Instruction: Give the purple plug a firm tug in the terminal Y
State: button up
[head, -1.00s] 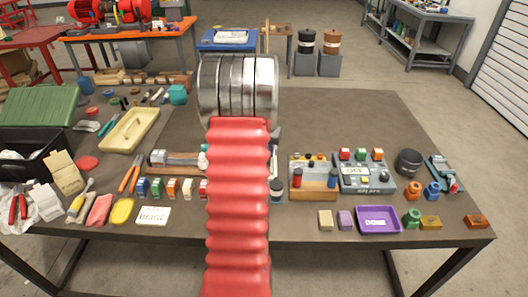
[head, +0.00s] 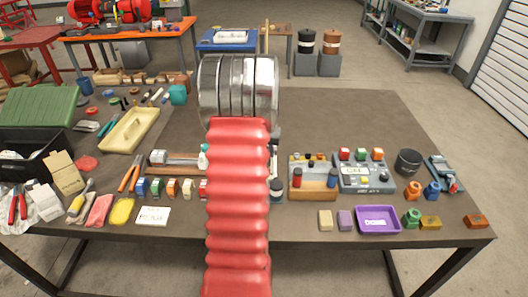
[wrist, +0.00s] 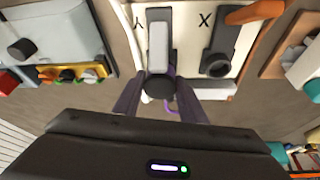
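In the wrist view a pale panel (wrist: 188,40) bears the letters Y and X. At Y a light grey bar-shaped part (wrist: 158,42) with a dark round end (wrist: 159,86) points towards my gripper (wrist: 161,80). My two dark fingers stand on either side of that end; whether they touch anything is unclear. A thin purple cord (wrist: 172,107) shows between the fingers, behind the dark end. The purple plug's body is mostly hidden there. At X a dark round socket (wrist: 216,64) is exposed beside an orange lever (wrist: 254,13). In the head view my arm hides the gripper and terminals.
Left in the wrist view is a grey box (wrist: 62,38) with coloured knobs. A brown-edged block (wrist: 292,45) stands right. In the head view a purple tray (head: 378,220), a switch box (head: 362,175) and many small items crowd the bench. The bench's back right is clear.

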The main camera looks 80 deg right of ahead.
jog(key=o, duration=0.4)
jog(key=shift+o, duration=0.2)
jog(key=shift+r, duration=0.15)
jog(key=v, duration=1.3)
jog(key=shift+a+r, duration=0.15)
jog(key=shift+r, duration=0.05)
